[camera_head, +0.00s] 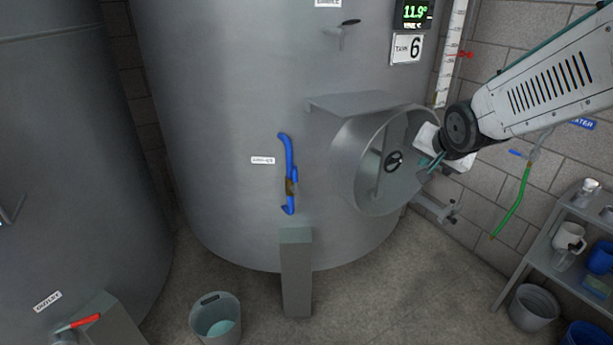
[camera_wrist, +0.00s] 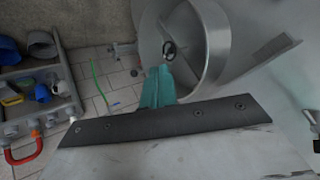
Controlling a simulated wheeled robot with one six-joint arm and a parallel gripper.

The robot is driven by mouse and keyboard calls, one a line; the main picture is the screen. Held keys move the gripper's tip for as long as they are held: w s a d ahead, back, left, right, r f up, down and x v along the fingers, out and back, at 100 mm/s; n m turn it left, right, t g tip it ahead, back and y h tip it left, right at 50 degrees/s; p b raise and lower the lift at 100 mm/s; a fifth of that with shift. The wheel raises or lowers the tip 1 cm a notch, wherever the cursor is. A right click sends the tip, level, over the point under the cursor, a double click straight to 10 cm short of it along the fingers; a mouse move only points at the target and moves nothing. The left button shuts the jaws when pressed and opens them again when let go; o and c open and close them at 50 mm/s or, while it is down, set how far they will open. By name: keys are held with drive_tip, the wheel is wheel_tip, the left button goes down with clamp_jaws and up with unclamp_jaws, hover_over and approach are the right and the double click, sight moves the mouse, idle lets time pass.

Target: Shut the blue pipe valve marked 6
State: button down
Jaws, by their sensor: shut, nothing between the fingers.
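A blue pipe valve (camera_head: 289,160) with a brass-coloured body is on the front of the large grey tank, upright, with bent ends at top and bottom. A small white label beside it is too small to read. My gripper (camera_head: 430,165) is shut and empty, in front of the round manway at the tank's right side, well to the right of the blue valve. Its teal fingers also show in the wrist view (camera_wrist: 158,85), where the valve is not visible.
The manway (camera_head: 352,165) with a handwheel sticks out between my gripper and the valve. A grey post (camera_head: 296,275) stands below the valve. A bucket (camera_head: 215,318) is on the floor at left. A shelf (camera_head: 560,235) with jugs and a green hose (camera_head: 515,205) are at right.

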sight(294, 178)
drive_tip(key=w+a+f+m+t+y, duration=0.1)
drive_tip(key=w+a+f+t+y, duration=0.1)
drive_tip(key=w+a+f, duration=0.4)
drive_tip(key=w+a+f+m+t+y, duration=0.2)
drive_tip(key=w+a+f, duration=0.1)
drive_tip(key=w, duration=0.6)
drive_tip(key=w+a+f+m+t+y, duration=0.1)
drive_tip(key=w+a+f+m+y, duration=0.1)
drive_tip(key=a+f+y, duration=0.4)
drive_tip(key=a+f, duration=0.3)
drive_tip(key=f, duration=0.2)
drive_tip(key=shift+a+t, duration=0.15)
drive_tip(key=shift+t, duration=0.15)
drive_tip(key=w+a, duration=0.6)
drive_tip(key=a, duration=0.3)
drive_tip(key=shift+w+a, duration=0.15)
drive_tip(key=shift+a, duration=0.2)
